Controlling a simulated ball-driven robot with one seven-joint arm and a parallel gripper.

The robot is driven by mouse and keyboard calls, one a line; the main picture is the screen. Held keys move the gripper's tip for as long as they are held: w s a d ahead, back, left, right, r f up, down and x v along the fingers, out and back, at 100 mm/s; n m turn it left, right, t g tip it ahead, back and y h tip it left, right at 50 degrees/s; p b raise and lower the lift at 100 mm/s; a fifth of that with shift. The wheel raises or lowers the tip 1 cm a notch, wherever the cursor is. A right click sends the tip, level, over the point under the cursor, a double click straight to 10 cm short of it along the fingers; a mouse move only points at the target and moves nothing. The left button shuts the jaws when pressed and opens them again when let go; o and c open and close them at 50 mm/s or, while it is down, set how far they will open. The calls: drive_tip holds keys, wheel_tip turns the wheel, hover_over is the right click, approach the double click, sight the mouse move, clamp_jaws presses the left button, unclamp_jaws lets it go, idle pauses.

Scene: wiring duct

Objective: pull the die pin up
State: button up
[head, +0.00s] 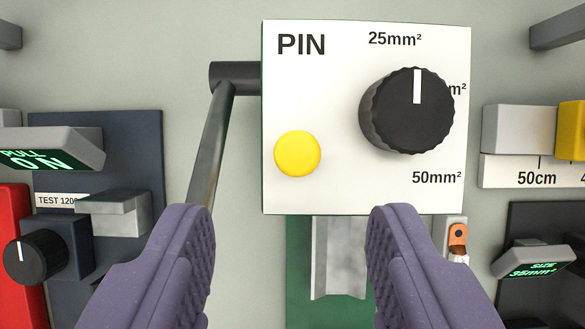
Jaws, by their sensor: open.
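A white panel (330,185) marked PIN stands in front of me, upper middle of the head view. Below that word is a round yellow knob (297,154), which looks like the head of the die pin; its shaft does not show. A black dial (407,112) sits at the panel's right, its white mark pointing up towards 25mm². My gripper (292,215) is open and empty. Its purple fingers are spread wide at the bottom of the view, one low left and one low right of the yellow knob, and appear not to touch it.
A dark lever (212,140) stands left of the panel, close to my left finger. A grey metal channel (338,260) is below the panel. Left are a PULL ON display (45,155) and a black knob (38,255); right, a SIZE 35mm² display (535,262) and a 50cm scale (540,172).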

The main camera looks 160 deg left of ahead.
sight(297, 159)
drive_tip(key=x, duration=0.2)
drive_tip(key=b+x, duration=0.1)
drive_tip(key=x, duration=0.5)
drive_tip(key=shift+s+f+b, duration=0.3)
drive_tip(key=shift+s+f, duration=0.05)
drive_tip(key=shift+r, duration=0.1)
clamp_jaws()
